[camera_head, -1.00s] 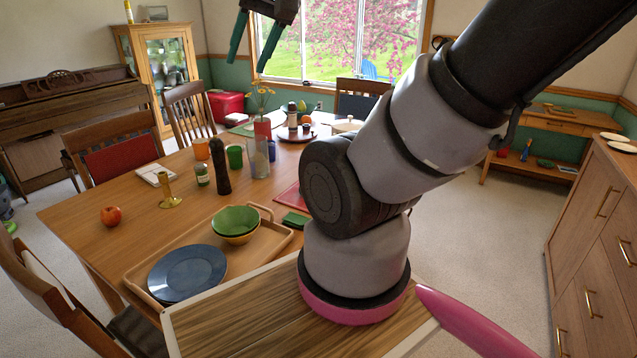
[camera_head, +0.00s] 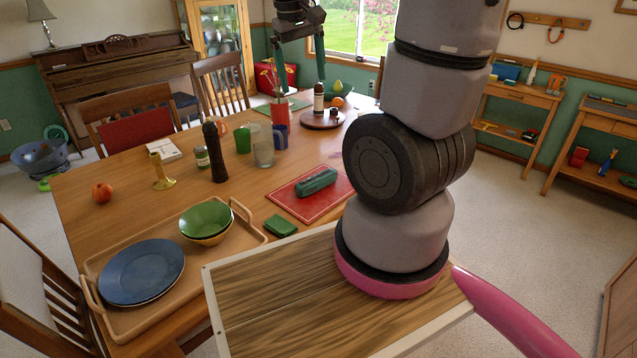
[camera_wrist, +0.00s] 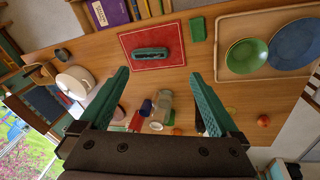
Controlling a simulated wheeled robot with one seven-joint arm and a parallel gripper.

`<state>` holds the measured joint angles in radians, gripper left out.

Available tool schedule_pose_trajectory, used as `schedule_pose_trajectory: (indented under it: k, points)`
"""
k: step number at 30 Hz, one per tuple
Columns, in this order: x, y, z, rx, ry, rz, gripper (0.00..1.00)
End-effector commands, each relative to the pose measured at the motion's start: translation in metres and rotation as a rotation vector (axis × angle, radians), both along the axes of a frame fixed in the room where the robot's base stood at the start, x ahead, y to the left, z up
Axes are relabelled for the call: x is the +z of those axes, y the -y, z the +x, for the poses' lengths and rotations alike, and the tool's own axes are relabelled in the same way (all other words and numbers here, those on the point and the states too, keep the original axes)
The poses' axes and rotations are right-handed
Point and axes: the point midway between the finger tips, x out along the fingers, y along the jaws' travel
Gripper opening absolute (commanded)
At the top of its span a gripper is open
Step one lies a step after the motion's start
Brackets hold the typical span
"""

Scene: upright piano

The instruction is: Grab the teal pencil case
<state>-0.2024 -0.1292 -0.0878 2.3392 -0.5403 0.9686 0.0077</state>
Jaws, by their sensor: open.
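The teal pencil case (camera_head: 316,182) lies on a red mat (camera_head: 296,207) on the dining table, just left of my arm in the head view. In the wrist view the teal pencil case (camera_wrist: 150,54) lies on the red mat (camera_wrist: 134,41), above and between the fingers in the picture. My gripper (camera_head: 301,88) is raised over the far part of the table, away from the case. Its two teal fingers also show in the wrist view (camera_wrist: 162,90), spread wide with nothing held between them.
A dark green folded item (camera_head: 280,226) lies beside the mat. A tray (camera_head: 233,253) with green bowls and blue plates is to the left. A dark pepper mill (camera_head: 214,152), a glass jar (camera_head: 263,146) and a red container stand farther back.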

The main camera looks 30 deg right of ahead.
Motion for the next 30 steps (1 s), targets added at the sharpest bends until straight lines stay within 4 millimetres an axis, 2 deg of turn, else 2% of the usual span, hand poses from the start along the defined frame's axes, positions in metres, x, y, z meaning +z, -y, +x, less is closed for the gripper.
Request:
schedule_pose_trajectory:
  k: [1,9,14,18,24,27,30]
  points:
    - [-0.02,0.002,0.011,0.048,-0.06,-0.059,0.97]
    - [-0.111,0.017,0.062,0.333,-0.305,-0.382,0.97]
    - [-0.169,0.021,0.088,0.53,-0.438,-0.576,0.97]
    - [-0.223,0.023,0.108,0.72,-0.544,-0.744,0.97]
    - [-0.301,0.022,0.127,0.999,-0.676,-0.965,0.97]
    - [-0.332,0.021,0.132,1.117,-0.721,-1.049,0.97]
    - [-0.355,0.021,0.135,1.203,-0.753,-1.108,0.97]
